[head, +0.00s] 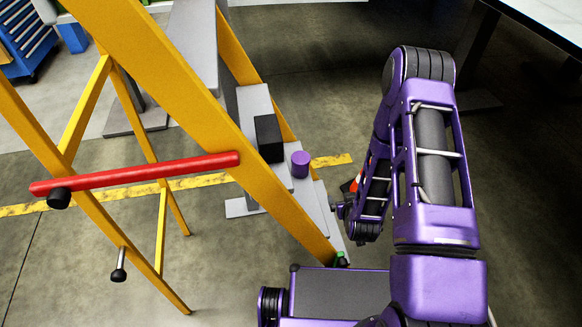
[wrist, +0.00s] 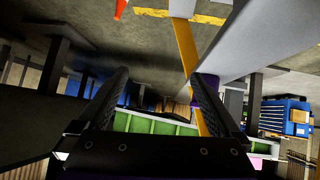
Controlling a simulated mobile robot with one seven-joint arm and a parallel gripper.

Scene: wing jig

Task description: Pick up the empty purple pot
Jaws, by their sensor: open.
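A small purple pot (head: 300,164) stands upright on a grey step of the yellow-framed stand in the head view. Whether it is empty cannot be told at this size. My gripper (head: 342,208) is low and to the right of the pot, partly hidden by my arm, and apart from it. In the wrist view my gripper (wrist: 160,82) has its two dark fingers spread wide with nothing held between them. A purple patch (wrist: 208,82) shows behind the right fingertip, mostly hidden, and is probably the pot.
A black block (head: 268,138) stands just behind and left of the pot. The stand's yellow frame (head: 215,110) slants close on its left, with a red bar (head: 140,174) across it. A blue drawer cabinet (head: 25,38) is far left. Open floor lies behind the pot.

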